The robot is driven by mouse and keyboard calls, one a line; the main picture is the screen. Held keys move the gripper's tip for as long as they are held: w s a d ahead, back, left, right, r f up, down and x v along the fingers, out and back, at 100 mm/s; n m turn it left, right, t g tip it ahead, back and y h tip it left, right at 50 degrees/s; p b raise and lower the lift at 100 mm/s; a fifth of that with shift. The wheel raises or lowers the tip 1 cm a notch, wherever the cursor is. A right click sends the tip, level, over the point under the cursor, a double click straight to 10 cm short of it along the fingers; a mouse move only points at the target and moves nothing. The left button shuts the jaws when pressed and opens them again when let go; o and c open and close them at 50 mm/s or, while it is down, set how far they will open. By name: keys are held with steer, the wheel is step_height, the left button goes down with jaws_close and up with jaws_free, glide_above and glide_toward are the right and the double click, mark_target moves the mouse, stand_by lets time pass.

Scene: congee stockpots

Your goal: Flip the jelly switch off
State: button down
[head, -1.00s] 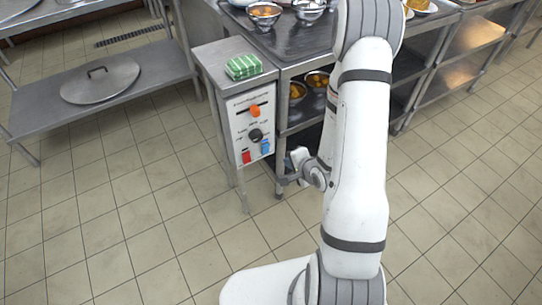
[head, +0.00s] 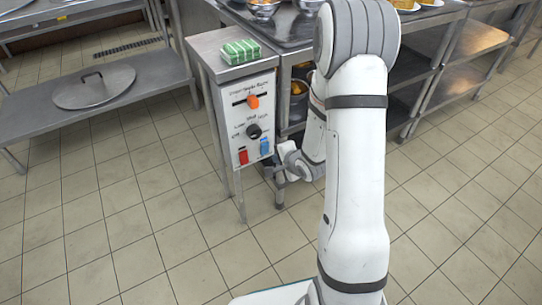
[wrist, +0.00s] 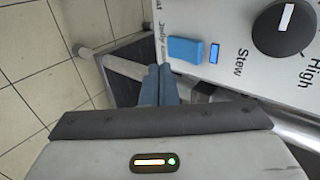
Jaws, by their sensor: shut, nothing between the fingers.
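The blue rocker switch (head: 265,147) is at the lower right of the white control panel (head: 236,123). In the wrist view the blue switch (wrist: 197,50) is near the panel's edge. Small upside-down lettering beside it appears to read "Jelly", and a small blue light (wrist: 213,55) glows next to it. My gripper (head: 274,172) is just below and right of the blue switch in the head view. In the wrist view my gripper's fingers (wrist: 160,72) are together and empty, pointing close beside the switch. Contact is not visible.
A red switch (head: 243,156), a black knob (head: 254,131) and an orange slider (head: 253,102) share the panel. A green striped cloth (head: 240,51) lies on the cabinet top. A steel counter (head: 284,48) stands to the right. The tiled floor in front is clear.

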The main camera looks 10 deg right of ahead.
mark_target(267, 145)
steer(key=shift+w+a+r+b, duration=0.1)
steer(key=shift+w+a+b, duration=0.1)
steer(key=shift+w, duration=0.4)
steer(key=shift+w+a+r+b, duration=0.1)
steer(key=shift+w+a+r, duration=0.1)
steer(key=shift+w, duration=0.35)
steer(key=shift+w+a+r+b, duration=0.1)
steer(key=shift+w+a, duration=0.1)
steer(key=shift+w, duration=0.4)
steer(key=p, duration=0.2)
steer(key=shift+w+r+p, duration=0.25)
steer(key=shift+r+p, duration=0.05)
steer(key=shift+r, duration=0.1)
steer(key=shift+f+g, duration=0.3)
steer(key=shift+f, duration=0.05)
steer(key=shift+r+p, duration=0.85)
steer(key=shift+p, duration=0.1)
